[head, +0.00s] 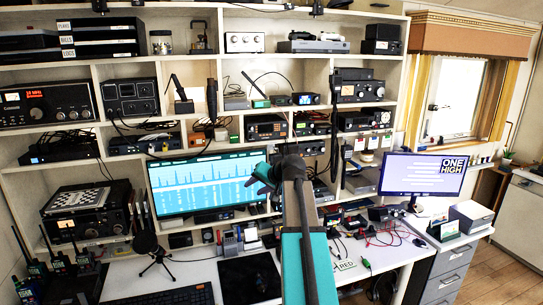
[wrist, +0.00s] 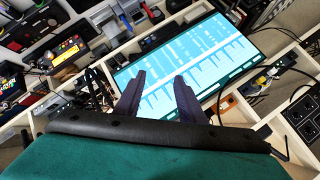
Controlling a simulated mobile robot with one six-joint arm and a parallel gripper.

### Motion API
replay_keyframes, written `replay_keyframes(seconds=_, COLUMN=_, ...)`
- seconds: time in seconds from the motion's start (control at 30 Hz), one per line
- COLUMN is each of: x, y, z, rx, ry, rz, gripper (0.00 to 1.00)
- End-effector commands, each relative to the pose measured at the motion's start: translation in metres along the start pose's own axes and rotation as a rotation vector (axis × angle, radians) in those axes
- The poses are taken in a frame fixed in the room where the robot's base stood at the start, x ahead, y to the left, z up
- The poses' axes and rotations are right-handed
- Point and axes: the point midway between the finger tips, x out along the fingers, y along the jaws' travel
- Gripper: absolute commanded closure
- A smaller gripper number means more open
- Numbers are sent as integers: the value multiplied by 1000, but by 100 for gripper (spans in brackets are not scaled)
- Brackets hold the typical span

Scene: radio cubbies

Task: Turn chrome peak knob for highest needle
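My gripper (wrist: 157,92) shows in the wrist view with its two dark fingers apart and nothing between them. In the head view the dark gripper (head: 262,178) is raised in front of the right edge of the large monitor, at the end of my teal arm. I cannot single out a chrome peak knob in either view. A black radio (head: 90,222) with a pale meter stands at the lower left shelf, well left of my gripper. Another black radio (head: 48,104) with a red-lit display sits above it. Any needles are too small to read.
Shelves full of radios surround the large monitor (head: 205,186). The desk below holds a microphone on a tripod (head: 147,243), a keyboard (head: 165,297), handheld radios and loose cables. A second monitor (head: 422,175) stands at the right. Bare desk shows between keyboard and dark mat.

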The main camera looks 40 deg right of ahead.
Motion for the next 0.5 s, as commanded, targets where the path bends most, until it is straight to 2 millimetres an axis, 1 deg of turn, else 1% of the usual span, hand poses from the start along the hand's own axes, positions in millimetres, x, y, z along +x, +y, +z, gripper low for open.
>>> replay_keyframes(seconds=0.03, x=17, y=5, z=22, rx=-7, ry=-34, rz=13, gripper=64)
replay_keyframes(seconds=0.17, x=51, y=18, z=69, rx=-27, ry=-109, rz=46, gripper=64)
replay_keyframes(seconds=0.2, x=61, y=22, z=84, rx=-33, ry=-133, rz=56, gripper=64)
replay_keyframes(seconds=0.37, x=97, y=38, z=146, rx=-64, ry=-226, rz=95, gripper=64)
replay_keyframes(seconds=0.5, x=122, y=53, z=202, rx=-95, ry=-307, rz=131, gripper=64)
